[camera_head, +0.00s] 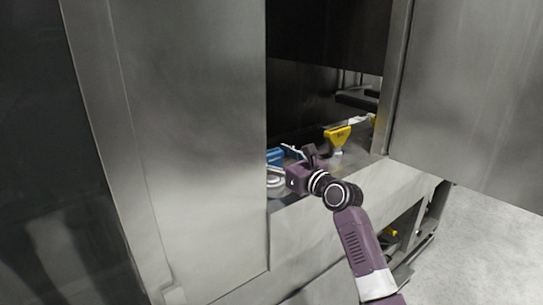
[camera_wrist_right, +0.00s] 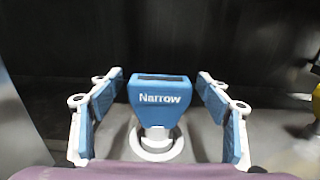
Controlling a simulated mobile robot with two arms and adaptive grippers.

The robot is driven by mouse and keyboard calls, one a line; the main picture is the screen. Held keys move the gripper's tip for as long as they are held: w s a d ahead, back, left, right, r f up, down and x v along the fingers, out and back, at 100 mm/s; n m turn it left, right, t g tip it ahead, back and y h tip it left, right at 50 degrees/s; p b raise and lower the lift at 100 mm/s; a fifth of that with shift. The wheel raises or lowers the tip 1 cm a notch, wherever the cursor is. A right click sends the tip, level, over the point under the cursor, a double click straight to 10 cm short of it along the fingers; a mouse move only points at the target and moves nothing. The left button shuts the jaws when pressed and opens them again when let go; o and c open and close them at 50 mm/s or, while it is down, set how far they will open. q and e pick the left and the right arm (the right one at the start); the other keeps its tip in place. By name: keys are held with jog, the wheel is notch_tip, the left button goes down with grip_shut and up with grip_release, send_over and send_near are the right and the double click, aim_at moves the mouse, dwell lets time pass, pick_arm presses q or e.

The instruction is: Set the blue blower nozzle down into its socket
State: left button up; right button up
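The blue blower nozzle (camera_wrist_right: 160,94), marked "Narrow", stands upright in the right wrist view. Its narrow neck meets a white round socket (camera_wrist_right: 157,146) on a grey surface; the neck's lower end looks to be within the ring, but I cannot tell how deep it sits. My right gripper (camera_wrist_right: 160,80) is open, its blue-padded fingers on either side of the nozzle with a visible gap at each side. In the head view the right gripper (camera_head: 295,158) reaches into the washer opening, and its wrist hides part of this area. My left gripper is not in view.
A yellow nozzle (camera_head: 338,136) stands on the ledge to the right of my gripper. Large steel panels (camera_head: 190,130) and (camera_head: 480,100) flank the opening at left and right. A dark wall rises behind the nozzle. Open floor (camera_head: 485,240) lies at the lower right.

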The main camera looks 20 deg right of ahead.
jog(key=shift+f, duration=0.1)
jog(key=shift+s, duration=0.15)
jog(key=v, duration=1.1)
jog(key=shift+s+d, duration=0.15)
jog(key=shift+s, duration=0.2)
